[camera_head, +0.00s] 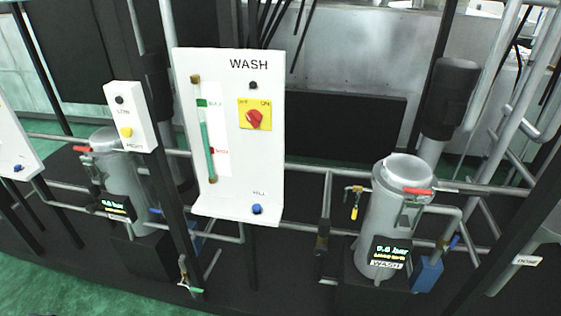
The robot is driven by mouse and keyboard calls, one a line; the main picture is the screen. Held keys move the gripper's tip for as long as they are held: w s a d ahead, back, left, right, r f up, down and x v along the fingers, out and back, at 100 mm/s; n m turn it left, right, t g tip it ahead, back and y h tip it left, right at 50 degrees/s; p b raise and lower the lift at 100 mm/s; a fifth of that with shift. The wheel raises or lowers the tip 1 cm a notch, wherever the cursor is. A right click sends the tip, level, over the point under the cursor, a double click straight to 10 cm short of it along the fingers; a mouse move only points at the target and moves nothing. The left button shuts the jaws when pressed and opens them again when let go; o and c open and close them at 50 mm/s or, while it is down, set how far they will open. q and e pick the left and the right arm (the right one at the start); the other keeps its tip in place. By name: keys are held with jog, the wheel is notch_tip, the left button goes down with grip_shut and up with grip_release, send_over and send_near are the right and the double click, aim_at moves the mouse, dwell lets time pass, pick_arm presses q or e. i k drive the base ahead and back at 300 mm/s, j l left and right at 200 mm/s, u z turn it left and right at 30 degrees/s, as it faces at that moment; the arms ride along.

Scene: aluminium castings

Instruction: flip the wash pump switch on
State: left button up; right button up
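The wash pump switch (255,118) is a red rotary knob on a yellow plate at the upper right of the white WASH panel (232,165). The plate has small lettering above the knob, with ON readable at the right. The knob looks tilted, but I cannot tell its exact setting. A dark button (253,85) sits above the plate, and a blue knob (257,209) is at the panel's bottom. A green-filled sight tube (206,140) runs down the panel's left side. Neither of my grippers is in view.
A small white box (131,116) with black and yellow buttons stands left of the panel. Grey canisters with red-handled valves and displays flank it, one at right (390,215), one at left (117,170). Pipes run between them. The space before the panel looks clear.

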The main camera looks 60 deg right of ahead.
aim_at(254, 117)
jog(key=z, duration=1.9)
